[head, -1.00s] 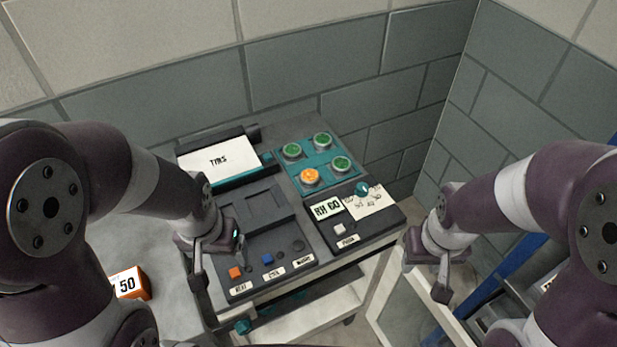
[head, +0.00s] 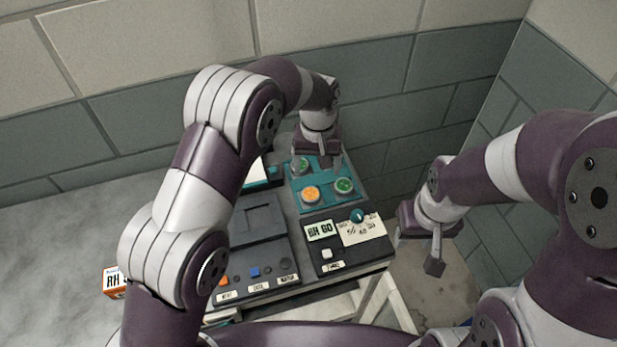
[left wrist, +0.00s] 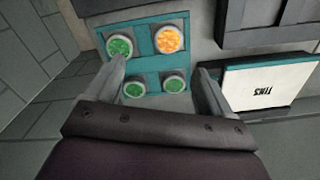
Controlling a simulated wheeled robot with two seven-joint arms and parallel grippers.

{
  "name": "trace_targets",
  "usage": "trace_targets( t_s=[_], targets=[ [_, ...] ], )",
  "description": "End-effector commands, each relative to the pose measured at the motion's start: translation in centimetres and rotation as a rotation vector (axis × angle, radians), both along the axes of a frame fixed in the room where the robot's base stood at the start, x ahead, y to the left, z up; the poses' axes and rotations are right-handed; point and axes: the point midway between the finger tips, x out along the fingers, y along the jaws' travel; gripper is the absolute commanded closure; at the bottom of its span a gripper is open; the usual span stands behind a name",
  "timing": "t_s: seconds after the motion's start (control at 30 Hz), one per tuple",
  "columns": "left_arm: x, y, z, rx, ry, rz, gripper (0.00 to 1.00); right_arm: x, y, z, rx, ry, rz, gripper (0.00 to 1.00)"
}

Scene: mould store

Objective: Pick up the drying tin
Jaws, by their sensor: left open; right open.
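Four-place teal rack (head: 328,199) holds round tins at the back of the bench. An orange-topped tin (head: 311,193) and a green-topped tin (head: 344,186) stand in its near row. Another green-topped tin (head: 300,167) shows in the far row, partly covered by my gripper. The left wrist view shows the orange tin (left wrist: 169,39) and three green tins, two of them in the far row (left wrist: 174,82) (left wrist: 134,87). Which is the drying tin, I cannot tell. My left gripper (head: 318,165) is open, over the far row. My right gripper (head: 420,248) is open and empty, right of the bench.
A dark console with a dial (head: 357,215) and an "RH 60" display (head: 319,231) stands in front of the rack. A white "TINS" panel (left wrist: 260,90) lies beside the rack. A small orange box (head: 115,282) sits at left. A block wall rises behind.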

Motion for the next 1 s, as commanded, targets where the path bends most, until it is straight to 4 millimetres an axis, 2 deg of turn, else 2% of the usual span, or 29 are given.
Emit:
trace_targets(
  t_s=[0.07, 0.13, 0.4, 0.57, 0.7, 0.8, 1.0],
  targets=[
    [1.3, -0.4, 1.5, -0.007, -0.013, 0.069, 0.17, 0.0, 0.0, -0.2, 0.0, 0.001, 0.0, 0.57],
    [0.6, -0.1, 1.2, 0.009, 0.02, 0.122, 0.17, -0.1, 0.0, -0.1, 0.0, 0.001, 0.0, 0.57],
    [0.4, 0.1, -4.3, 0.01, 0.022, 0.135, 0.17, 0.0, 0.0, 1.5, 0.0, 0.0, 0.0, 0.57],
    [0.4, 0.2, -6.1, 0.009, 0.019, 0.135, 0.17, 0.0, 0.0, 2.2, 0.0, 0.001, 0.0, 0.57],
    [-0.1, 0.7, -8.5, 0.011, 0.022, 0.135, 0.17, 0.0, 0.0, 3.9, 0.0, 0.0, 0.0, 0.57],
    [0.0, 0.6, -10.3, 0.009, 0.018, 0.134, 0.17, 0.0, 0.0, 4.0, 0.0, 0.0, 0.0, 0.57],
    [0.0, 0.6, -11.1, 0.008, 0.016, 0.134, 0.17, 0.0, 0.0, 3.9, 0.0, 0.001, 0.0, 0.57]
  ],
)
